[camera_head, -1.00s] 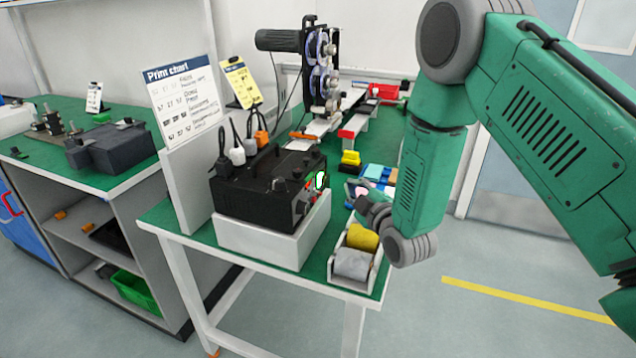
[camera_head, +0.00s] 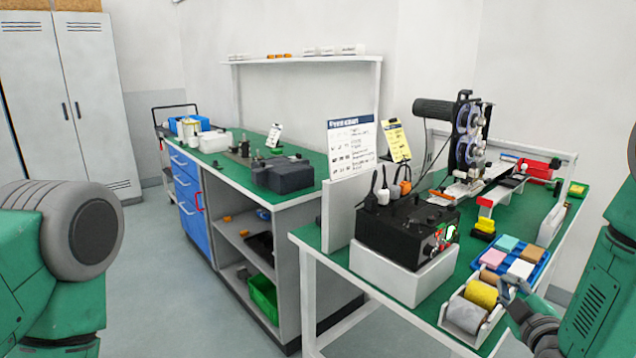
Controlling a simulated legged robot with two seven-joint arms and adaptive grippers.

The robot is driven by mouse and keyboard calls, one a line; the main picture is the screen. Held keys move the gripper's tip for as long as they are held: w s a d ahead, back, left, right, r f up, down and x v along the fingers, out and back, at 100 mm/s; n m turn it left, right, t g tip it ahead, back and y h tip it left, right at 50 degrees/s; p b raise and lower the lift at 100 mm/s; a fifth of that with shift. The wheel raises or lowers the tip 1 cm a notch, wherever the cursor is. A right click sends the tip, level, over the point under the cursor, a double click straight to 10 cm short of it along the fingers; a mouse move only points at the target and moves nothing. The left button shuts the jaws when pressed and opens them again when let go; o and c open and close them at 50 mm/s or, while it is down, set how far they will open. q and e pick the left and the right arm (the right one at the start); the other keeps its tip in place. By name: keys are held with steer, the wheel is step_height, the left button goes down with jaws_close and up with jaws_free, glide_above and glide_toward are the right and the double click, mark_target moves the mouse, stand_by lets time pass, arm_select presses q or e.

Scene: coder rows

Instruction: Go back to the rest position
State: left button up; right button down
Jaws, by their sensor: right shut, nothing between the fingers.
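My right gripper (camera_head: 514,291) shows at the lower right, at the end of my green right arm (camera_head: 606,285). Its fingers are shut and empty. It is in front of the table's right part, close to the white holder with a yellow roll (camera_head: 481,294) and a grey roll (camera_head: 465,314). I cannot tell whether it touches the holder. A green part of my left arm (camera_head: 55,260) fills the lower left corner. My left gripper is out of view.
The green-topped table (camera_head: 471,258) carries a black control box (camera_head: 408,231) on a white block, a coding machine (camera_head: 468,140), a print chart (camera_head: 352,148) and a blue tray of colored blocks (camera_head: 535,270). A workbench (camera_head: 222,167) and lockers (camera_head: 70,105) stand left. Grey floor between is free.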

steer(key=s+f+g, duration=0.1)
steer(key=f, duration=0.1)
steer(key=s+a+f+m+g, duration=0.1)
steer(key=f, duration=0.1)
steer(key=s+a+f, duration=0.1)
steer(key=f, duration=0.2)
steer(key=shift+s+m+g+y, duration=0.3)
steer(key=shift+s+m+g, duration=0.1)
steer(key=s+a+f+m+g, duration=0.45)
steer(key=s+f+g, duration=0.25)
steer(key=s+f, duration=0.6)
steer(key=s+a+f+m+g, duration=0.1)
steer(key=s+g, duration=0.1)
steer(key=s, duration=0.5)
steer(key=s+a+f+m+g, duration=0.1)
steer(key=s+g, duration=0.1)
steer(key=s, duration=0.5)
steer(key=s+a+f+m+g+y, duration=0.1)
steer(key=s+f+g, duration=0.1)
steer(key=s, duration=0.5)
steer(key=shift+s+g, duration=0.3)
steer(key=shift+g, duration=0.2)
steer(key=shift+s+f, duration=0.1)
